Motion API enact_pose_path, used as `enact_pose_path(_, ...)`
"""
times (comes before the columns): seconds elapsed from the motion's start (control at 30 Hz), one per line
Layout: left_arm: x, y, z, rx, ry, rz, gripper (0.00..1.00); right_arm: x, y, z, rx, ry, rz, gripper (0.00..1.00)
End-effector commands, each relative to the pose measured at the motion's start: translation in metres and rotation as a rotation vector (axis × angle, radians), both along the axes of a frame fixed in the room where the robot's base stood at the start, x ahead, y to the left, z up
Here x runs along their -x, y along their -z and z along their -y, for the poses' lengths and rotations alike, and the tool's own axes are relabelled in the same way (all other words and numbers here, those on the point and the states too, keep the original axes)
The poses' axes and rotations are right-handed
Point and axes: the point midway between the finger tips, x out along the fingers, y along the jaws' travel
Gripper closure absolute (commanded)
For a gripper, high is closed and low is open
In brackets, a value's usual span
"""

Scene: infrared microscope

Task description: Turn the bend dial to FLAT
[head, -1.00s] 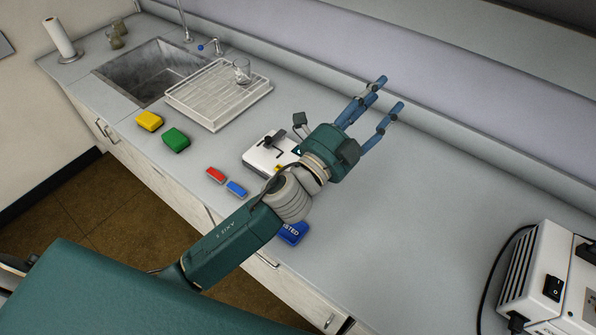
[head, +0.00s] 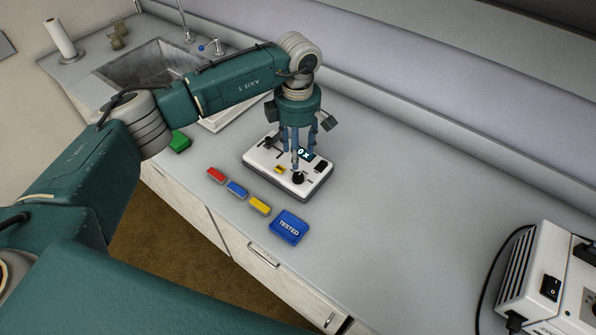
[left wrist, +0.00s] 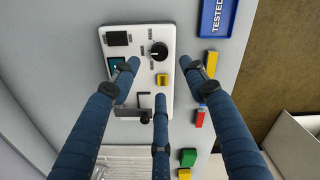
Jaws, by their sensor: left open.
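A white control box (head: 262,163) stands on the counter in the head view. It also shows in the left wrist view (left wrist: 137,41). Its black round dial (head: 298,178) is near the front edge, and in the left wrist view the dial (left wrist: 159,50) has small labels around it that I cannot read. My left gripper (head: 299,153) points down over the box, open and empty. In the left wrist view its three fingers (left wrist: 162,82) spread around a yellow part of the box, with the dial just beyond them. Whether a finger touches the box is unclear. My right gripper is not visible.
A lever sits on the box beside a lit display (head: 304,154). Red, blue and yellow blocks and a blue TESTED tray (head: 288,226) lie along the front. A white instrument (head: 545,270) stands at right. The counter between is clear.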

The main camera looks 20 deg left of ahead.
Motion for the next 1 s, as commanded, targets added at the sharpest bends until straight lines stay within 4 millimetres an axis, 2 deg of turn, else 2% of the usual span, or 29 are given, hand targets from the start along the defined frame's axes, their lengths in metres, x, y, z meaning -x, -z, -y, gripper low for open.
enact_pose_path(0.3, 0.002, 0.059, 0.002, 0.004, -0.001, -0.004, 0.55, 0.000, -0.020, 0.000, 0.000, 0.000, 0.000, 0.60)
enact_pose_path(0.5, 0.001, 0.086, 0.002, 0.005, 0.000, -0.002, 0.55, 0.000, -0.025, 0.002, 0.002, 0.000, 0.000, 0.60)
enact_pose_path(0.67, 0.001, 0.095, 0.002, 0.005, 0.001, -0.001, 0.55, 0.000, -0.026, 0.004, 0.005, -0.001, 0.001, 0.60)
enact_pose_path(0.9, 0.001, 0.096, 0.002, 0.006, 0.001, 0.000, 0.55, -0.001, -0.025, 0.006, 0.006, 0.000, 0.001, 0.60)
enact_pose_path(1.0, 0.001, 0.096, 0.002, 0.006, 0.001, 0.000, 0.73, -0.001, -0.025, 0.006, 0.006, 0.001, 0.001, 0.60)
